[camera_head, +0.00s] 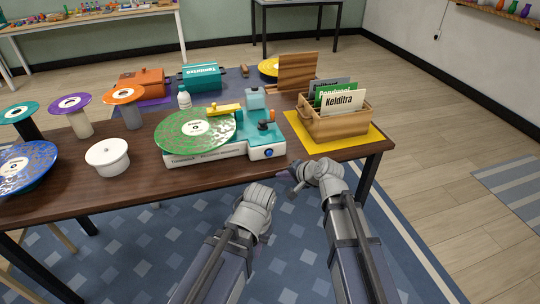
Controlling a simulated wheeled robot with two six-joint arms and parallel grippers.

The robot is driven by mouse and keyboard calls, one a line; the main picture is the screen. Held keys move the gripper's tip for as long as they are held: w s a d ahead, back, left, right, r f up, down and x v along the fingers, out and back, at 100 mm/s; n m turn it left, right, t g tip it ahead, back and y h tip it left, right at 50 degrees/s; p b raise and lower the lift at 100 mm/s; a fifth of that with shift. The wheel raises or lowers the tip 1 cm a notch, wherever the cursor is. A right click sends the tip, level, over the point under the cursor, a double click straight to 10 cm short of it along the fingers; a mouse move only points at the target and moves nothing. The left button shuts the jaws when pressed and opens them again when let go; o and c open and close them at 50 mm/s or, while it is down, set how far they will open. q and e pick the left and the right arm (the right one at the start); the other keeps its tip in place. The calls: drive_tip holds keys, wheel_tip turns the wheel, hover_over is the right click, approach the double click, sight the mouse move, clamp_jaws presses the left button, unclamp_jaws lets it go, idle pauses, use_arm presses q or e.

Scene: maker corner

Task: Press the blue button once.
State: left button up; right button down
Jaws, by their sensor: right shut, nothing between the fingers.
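The turntable (205,154) is a white and teal record player on the near side of the wooden table, with a green record (170,137) on its platter. A small round blue button (268,152) shows on its front face near the right end. My right gripper (283,178) is shut and empty, just off the table's front edge, below and slightly right of the button and apart from it. My left arm (250,210) ends left of it, in front of the table; its fingers do not show.
A wooden record crate (330,127) stands on a yellow mat (306,143) to the right. The table edge (210,186) lies close to my arms.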

drive_tip(key=shift+w+a, duration=0.4)
drive_tip(key=shift+w, duration=0.9)
drive_tip(key=shift+w+a, duration=0.45)
drive_tip(key=shift+w, duration=0.8)
drive_tip(key=shift+w+a, duration=0.4)
drive_tip(key=shift+w, duration=0.9)
drive_tip(key=shift+w, duration=0.15)
drive_tip(key=shift+w+a, duration=0.1)
drive_tip(key=shift+w, duration=0.15)
drive_tip(key=shift+w+a, duration=0.2)
drive_tip(key=shift+w, duration=0.35)
drive_tip(key=shift+s, duration=0.15)
drive_tip(key=shift+s+d, duration=0.3)
drive_tip(key=shift+s, duration=0.45)
drive_tip(key=shift+s+d, duration=0.25)
drive_tip(key=shift+s, duration=0.55)
drive_tip(key=shift+s+d, duration=0.3)
drive_tip(key=shift+s, duration=0.5)
drive_tip(key=shift+s+d, duration=0.25)
drive_tip(key=shift+s, duration=0.55)
drive_tip(key=shift+s, duration=0.1)
